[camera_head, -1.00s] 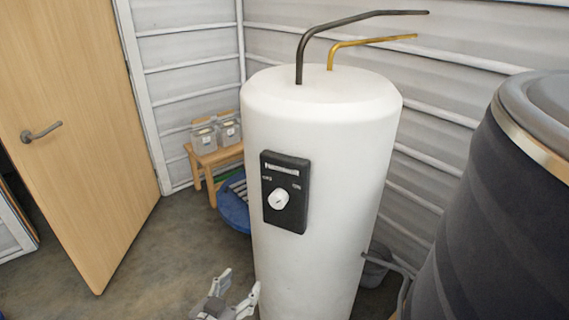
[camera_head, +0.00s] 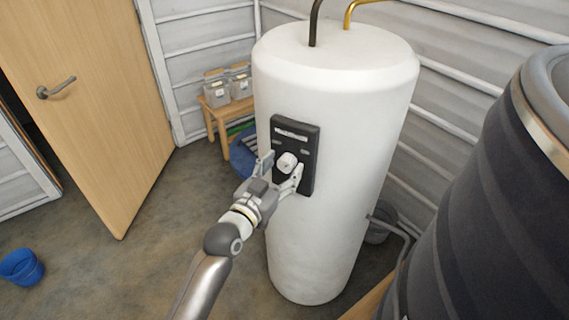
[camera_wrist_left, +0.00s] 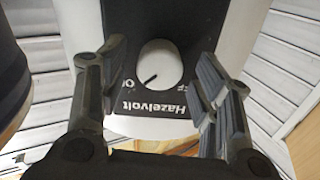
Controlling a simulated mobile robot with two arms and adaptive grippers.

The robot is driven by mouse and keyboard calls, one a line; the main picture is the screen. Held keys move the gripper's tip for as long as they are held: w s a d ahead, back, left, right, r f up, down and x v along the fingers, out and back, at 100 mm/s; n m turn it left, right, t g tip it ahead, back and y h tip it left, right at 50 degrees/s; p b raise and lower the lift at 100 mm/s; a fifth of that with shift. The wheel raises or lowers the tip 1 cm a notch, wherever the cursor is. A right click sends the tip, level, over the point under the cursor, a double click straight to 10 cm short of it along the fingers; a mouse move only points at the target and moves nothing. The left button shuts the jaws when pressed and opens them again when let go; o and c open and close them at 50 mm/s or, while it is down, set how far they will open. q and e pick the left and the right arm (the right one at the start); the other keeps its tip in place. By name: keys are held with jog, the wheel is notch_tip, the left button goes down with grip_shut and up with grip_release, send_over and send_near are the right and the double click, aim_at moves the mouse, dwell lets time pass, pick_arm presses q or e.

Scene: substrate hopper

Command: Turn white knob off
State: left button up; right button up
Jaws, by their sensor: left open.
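The white knob (camera_head: 287,162) sits on a black control panel (camera_head: 308,141) on the front of a tall white tank (camera_head: 340,110). In the left wrist view the knob (camera_wrist_left: 158,64) shows a dark pointer line toward its lower left. Beside it is the lettering "Hazelvolt" and partly hidden OFF and ON marks. My left gripper (camera_head: 281,172) is open in front of the panel, its fingers on either side of the knob. In the wrist view the fingers stand apart from the knob, with a gap on each side. My right gripper is not in view.
A large dark barrel (camera_head: 480,200) stands close on the right. A wooden door (camera_head: 85,110) is at the left, and a blue bucket (camera_head: 22,267) lies on the floor. A small wooden bench (camera_head: 222,117) with containers stands behind the tank.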

pick_arm(q)
jog(key=shift+x, duration=0.85)
jog(key=shift+s, duration=0.1)
jog(key=c, duration=1)
jog(key=shift+c, duration=0.2)
